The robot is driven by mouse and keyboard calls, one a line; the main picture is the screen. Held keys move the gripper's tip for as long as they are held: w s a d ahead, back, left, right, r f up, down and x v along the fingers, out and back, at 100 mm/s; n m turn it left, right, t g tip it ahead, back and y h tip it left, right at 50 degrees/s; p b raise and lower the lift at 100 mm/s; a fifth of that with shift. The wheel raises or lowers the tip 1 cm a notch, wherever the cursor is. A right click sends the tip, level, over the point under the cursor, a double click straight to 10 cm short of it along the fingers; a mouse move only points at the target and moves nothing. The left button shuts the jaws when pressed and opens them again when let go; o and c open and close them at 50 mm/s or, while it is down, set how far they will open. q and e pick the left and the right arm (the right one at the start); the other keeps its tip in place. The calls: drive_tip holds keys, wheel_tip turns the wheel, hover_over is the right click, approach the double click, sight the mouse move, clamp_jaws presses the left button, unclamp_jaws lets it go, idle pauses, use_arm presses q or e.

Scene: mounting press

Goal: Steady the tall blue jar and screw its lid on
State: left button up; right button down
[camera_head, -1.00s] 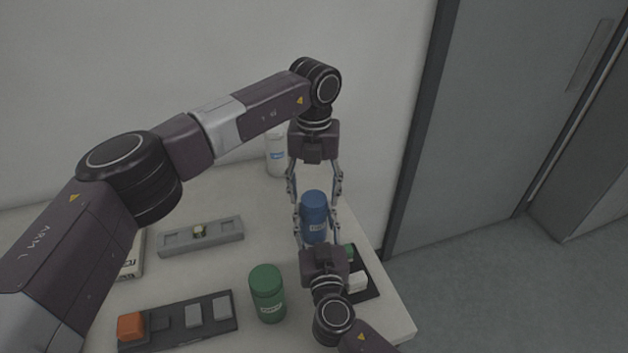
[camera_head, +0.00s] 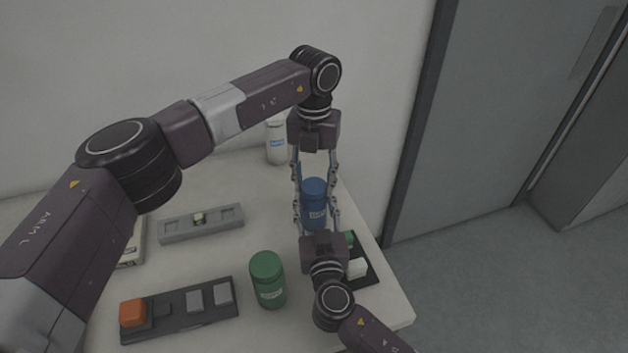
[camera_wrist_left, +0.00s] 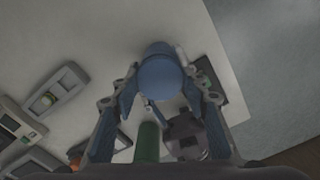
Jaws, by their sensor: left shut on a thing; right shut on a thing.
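The tall blue jar (camera_head: 315,212) stands upright near the right side of the table. Its blue lid (camera_head: 314,187) is at the jar's top; whether it is fully seated cannot be told. My left gripper (camera_head: 314,177) points down from above, its fingers shut on the two sides of the lid. In the left wrist view the round lid (camera_wrist_left: 158,74) shows between the fingertips. My right gripper (camera_head: 316,208) reaches in from the near side, shut around the jar's body. The fingers partly cover the jar.
A green jar (camera_head: 267,281) stands close on the near left, and a white jar (camera_head: 277,142) at the back. A grey fixture (camera_head: 180,232) and a dark tray (camera_head: 180,330) with an orange block (camera_head: 132,312) lie left. Another dark tray (camera_head: 370,272) sits beside my right gripper.

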use_arm(q)
drive_tip(key=m, duration=0.6)
drive_tip(key=shift+m, duration=0.3)
drive_tip(key=o, duration=1.4)
wheel_tip(320, 180, up, 12)
drive_tip(key=shift+r, duration=0.1)
use_arm(e)
drive_tip(key=c, duration=1)
unclamp_jaws()
